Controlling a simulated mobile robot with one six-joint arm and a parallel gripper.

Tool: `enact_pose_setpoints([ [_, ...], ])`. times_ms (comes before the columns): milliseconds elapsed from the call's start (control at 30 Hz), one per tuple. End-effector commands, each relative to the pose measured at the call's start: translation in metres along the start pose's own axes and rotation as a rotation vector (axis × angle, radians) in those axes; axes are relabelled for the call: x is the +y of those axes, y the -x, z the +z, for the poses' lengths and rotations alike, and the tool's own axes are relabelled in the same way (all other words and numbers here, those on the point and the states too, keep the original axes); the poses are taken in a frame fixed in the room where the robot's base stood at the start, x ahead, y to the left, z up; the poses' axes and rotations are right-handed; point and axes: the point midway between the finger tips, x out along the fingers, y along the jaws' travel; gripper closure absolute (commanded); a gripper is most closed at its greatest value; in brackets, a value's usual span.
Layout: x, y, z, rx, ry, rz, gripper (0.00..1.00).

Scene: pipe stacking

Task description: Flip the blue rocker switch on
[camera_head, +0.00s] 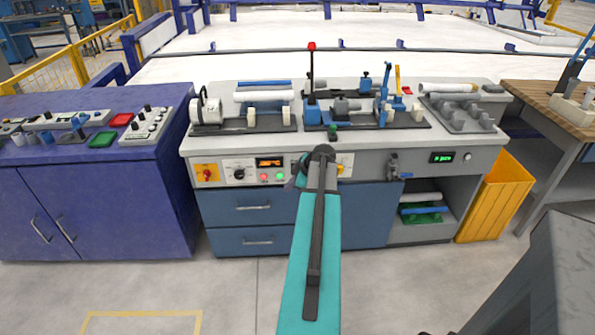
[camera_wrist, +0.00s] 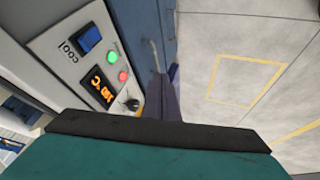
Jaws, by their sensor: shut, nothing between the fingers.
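The blue rocker switch (camera_wrist: 88,38) sits in a dark frame on the light grey control panel in the wrist view, beside a printed label. I cannot tell its rocker position. In the head view my arm and gripper cover that part of the panel. My gripper (camera_wrist: 161,78) shows as a narrow purple-grey shape in the wrist view, its fingers together and empty. In that view it lies apart from the switch, past the buttons. In the head view my gripper (camera_head: 291,182) is in front of the panel, just right of the green button.
A green button (camera_wrist: 112,57), a red button (camera_wrist: 123,76), an orange display (camera_wrist: 103,92) and a black knob (camera_head: 239,173) share the panel. A red rotary switch (camera_head: 206,173) is at the far left. Pipes and fixtures crowd the bench top (camera_head: 222,147); blue drawers (camera_head: 252,207) are below.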

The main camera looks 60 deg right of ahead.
Motion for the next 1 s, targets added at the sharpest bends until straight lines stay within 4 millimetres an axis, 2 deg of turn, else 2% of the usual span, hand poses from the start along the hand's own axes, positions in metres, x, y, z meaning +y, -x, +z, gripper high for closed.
enact_pose_setpoints([
  [33,0.018,0.017,0.010,0.003,0.016,0.034,1.00],
  [100,0.034,0.036,0.020,0.008,0.043,0.069,1.00],
  [200,0.051,0.057,0.032,0.010,0.073,0.108,1.00],
  [333,0.062,0.072,0.039,0.011,0.096,0.135,1.00],
  [767,0.064,0.075,0.041,0.011,0.101,0.140,1.00],
  [1000,0.066,0.064,0.040,0.012,0.101,0.138,1.00],
])
